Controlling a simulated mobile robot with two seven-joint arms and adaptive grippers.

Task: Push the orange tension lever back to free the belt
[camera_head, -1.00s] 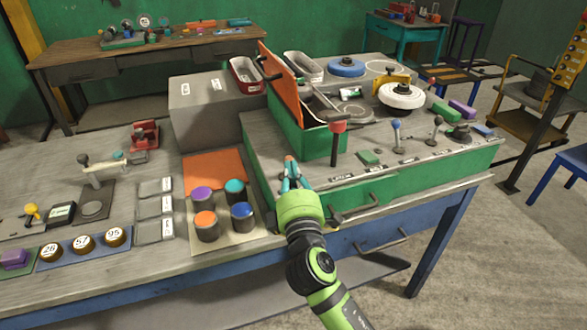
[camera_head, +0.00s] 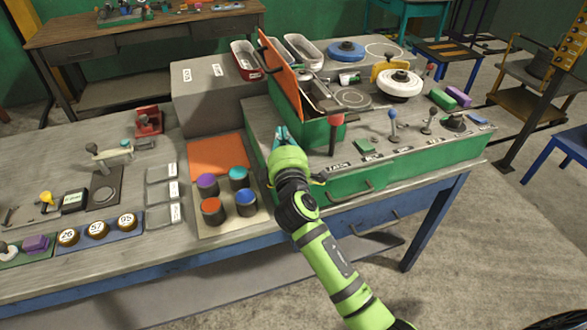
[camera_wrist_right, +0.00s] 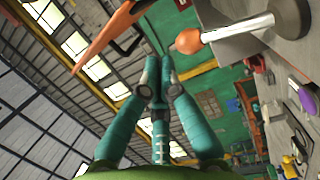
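The lever with an orange-red knob (camera_head: 336,120) stands upright on the front of the green-sided console, right of the open box. In the right wrist view, an orange-knobbed lever (camera_wrist_right: 187,41) with a metal shaft lies beyond my fingers, to the right of their tips. My right gripper (camera_head: 282,133) is over the console's left end, left of the lever and apart from it. In the right wrist view its teal fingers (camera_wrist_right: 160,66) come together at the tips, with nothing seen between them. A white pulley (camera_head: 400,84) sits at the console's back. I cannot make out the belt. My left gripper is out of view.
The green box's raised orange lid (camera_head: 279,75) stands close behind my right gripper. A blue-knobbed lever (camera_head: 392,115) is farther right. Coloured-top cylinders (camera_head: 212,211) stand on a mat to the left. A grey block (camera_head: 215,98) stands behind them.

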